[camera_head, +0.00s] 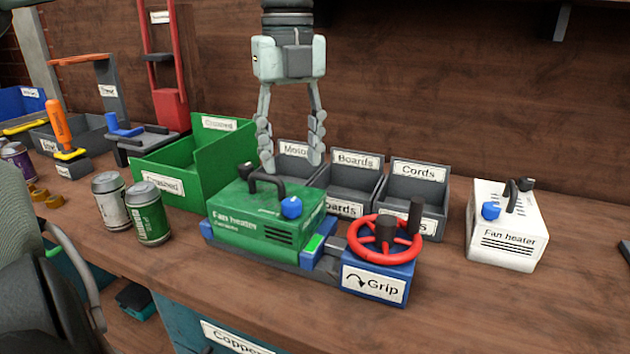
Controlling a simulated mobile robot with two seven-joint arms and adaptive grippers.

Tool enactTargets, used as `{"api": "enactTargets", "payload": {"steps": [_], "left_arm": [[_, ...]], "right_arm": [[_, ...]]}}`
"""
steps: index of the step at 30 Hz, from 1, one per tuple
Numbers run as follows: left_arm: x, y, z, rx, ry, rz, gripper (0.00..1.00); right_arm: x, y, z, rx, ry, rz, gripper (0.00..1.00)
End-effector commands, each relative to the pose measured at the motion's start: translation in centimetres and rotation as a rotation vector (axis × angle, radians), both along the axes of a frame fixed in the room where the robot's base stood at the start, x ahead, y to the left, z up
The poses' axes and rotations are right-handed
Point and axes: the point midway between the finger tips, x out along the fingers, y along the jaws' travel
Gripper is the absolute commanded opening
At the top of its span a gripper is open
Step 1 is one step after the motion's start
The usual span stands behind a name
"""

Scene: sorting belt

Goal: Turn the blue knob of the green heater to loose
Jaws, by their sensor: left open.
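The green fan heater (243,228) stands on the workbench in a grey and blue clamping fixture (372,283). Its blue knob (292,207) is on its top near the right end, beside a black carrying handle (257,183). My left gripper (292,163) points down above and behind the heater. Its two fingers are apart with nothing between them. The fingertips look clear of the knob, higher in the picture. The knob's marking is too small to read. My right gripper is out of view.
A red handwheel (384,239) with a dark upright grip tops the fixture, right of the heater. Grey bins (421,190) and a green bin (187,183) stand behind. Two cans (150,214) are left. A white fan heater (506,231) stands right, with bare bench between.

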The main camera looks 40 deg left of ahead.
Motion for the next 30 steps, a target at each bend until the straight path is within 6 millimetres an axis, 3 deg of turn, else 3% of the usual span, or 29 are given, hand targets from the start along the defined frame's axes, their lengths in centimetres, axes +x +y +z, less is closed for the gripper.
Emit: {"api": "enactTargets", "payload": {"steps": [6,13,25,30], "left_arm": [[-0.1,0.0,-3.2,-0.001,0.005,-0.001,0.48],[-0.1,0.0,-6.5,0.0,0.003,0.0,0.48],[-0.1,0.0,-7.5,0.0,0.001,0.001,0.48],[-0.1,0.0,-7.5,0.0,0.001,0.001,0.28]], "right_arm": [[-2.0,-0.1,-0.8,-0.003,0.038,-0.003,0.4],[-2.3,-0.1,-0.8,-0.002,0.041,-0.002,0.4],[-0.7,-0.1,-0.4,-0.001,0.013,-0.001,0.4],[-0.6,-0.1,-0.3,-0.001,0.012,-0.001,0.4]]}}
